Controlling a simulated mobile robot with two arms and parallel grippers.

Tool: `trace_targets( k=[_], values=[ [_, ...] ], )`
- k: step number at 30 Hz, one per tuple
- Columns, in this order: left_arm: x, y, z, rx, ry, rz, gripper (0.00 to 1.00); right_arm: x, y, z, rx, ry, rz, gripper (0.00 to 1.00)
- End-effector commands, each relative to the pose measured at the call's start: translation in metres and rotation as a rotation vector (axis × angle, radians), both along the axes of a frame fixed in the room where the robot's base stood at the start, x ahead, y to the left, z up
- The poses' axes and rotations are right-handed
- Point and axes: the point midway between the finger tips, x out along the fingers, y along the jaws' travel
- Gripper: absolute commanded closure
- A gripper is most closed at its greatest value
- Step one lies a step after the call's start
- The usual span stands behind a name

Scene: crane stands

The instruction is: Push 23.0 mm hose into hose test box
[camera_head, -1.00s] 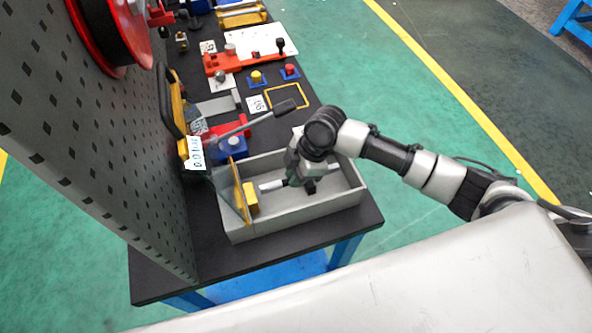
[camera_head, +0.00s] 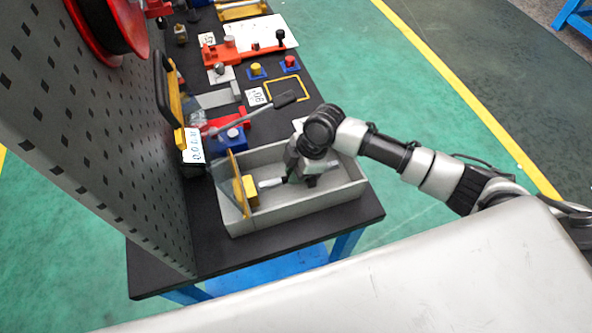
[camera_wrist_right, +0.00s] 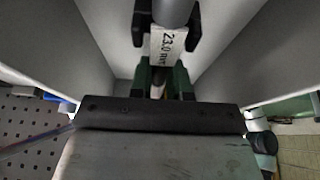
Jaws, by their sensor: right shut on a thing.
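The hose test box (camera_head: 305,203) is a grey open-topped box at the near end of the black table, with a yellow block (camera_head: 250,190) inside its left end. My right gripper (camera_head: 298,180) is down inside the box, shut on the 23.0 mm hose. The hose (camera_head: 270,184) shows as a short light-grey piece sticking out left toward the yellow block; I cannot tell if it touches. In the right wrist view the black fingers (camera_wrist_right: 166,25) hold the grey hose (camera_wrist_right: 172,12), with a white "23.0 mm" label (camera_wrist_right: 168,46). My left gripper is not in view.
A clear panel (camera_head: 229,187) with a yellow edge stands at the box's left end. A pegboard wall (camera_head: 90,140) rises on the left. A long lever (camera_head: 255,113), a blue-and-red fixture (camera_head: 232,138) and a yellow frame (camera_head: 287,88) lie behind the box.

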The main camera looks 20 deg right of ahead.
Motion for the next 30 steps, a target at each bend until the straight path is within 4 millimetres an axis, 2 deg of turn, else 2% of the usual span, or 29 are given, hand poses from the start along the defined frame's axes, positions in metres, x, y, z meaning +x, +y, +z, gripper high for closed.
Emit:
trace_targets(
  k=[30],
  values=[
    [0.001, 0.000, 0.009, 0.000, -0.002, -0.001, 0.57, -0.001, 0.029, 0.000, 0.001, -0.002, 0.000, 1.00]
  ],
)
